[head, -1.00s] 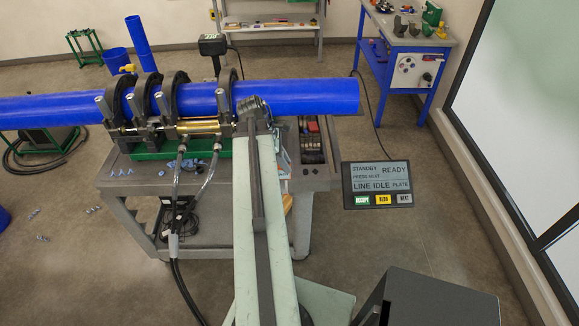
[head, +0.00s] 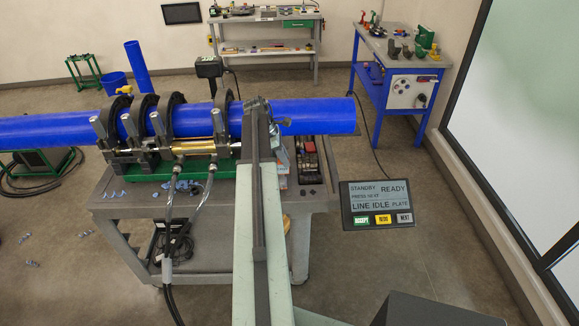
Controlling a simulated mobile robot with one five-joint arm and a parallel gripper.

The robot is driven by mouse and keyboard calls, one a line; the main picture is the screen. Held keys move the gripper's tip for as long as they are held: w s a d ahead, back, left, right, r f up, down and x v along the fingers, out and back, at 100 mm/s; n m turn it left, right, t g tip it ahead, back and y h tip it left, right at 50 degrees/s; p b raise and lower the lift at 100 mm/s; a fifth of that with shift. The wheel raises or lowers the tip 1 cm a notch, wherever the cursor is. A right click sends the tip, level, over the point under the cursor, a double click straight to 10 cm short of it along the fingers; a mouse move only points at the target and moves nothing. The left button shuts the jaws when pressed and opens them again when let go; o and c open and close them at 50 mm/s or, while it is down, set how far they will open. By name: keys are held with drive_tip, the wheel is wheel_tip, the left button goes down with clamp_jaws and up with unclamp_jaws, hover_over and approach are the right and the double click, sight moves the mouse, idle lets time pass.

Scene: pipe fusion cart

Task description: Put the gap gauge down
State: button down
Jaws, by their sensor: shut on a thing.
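My gripper (head: 257,104) is at the far end of my outstretched arm. In the head view it appears in front of the blue pipe (head: 310,115), just right of the rightmost clamp ring (head: 222,117). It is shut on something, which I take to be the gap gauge. A small grey piece (head: 285,122) shows at the gripper's right side against the pipe; I cannot tell whether it is the gauge or part of my gripper. My arm and gripper hide the rest.
The pipe lies in the clamps of the fusion machine on a grey cart (head: 215,207). A tray of parts (head: 308,160) sits on the cart right of my arm. A control screen (head: 377,204) stands to the right. A blue workbench (head: 400,75) is at the back right.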

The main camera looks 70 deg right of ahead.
sight(281, 168)
drive_tip(key=shift+f, duration=0.9)
drive_tip(key=shift+f+b, duration=0.55)
drive_tip(key=shift+b, duration=0.15)
drive_tip(key=c, duration=1.2)
unclamp_jaws()
drive_tip(key=shift+o, duration=0.2)
drive_tip(key=shift+r, duration=0.15)
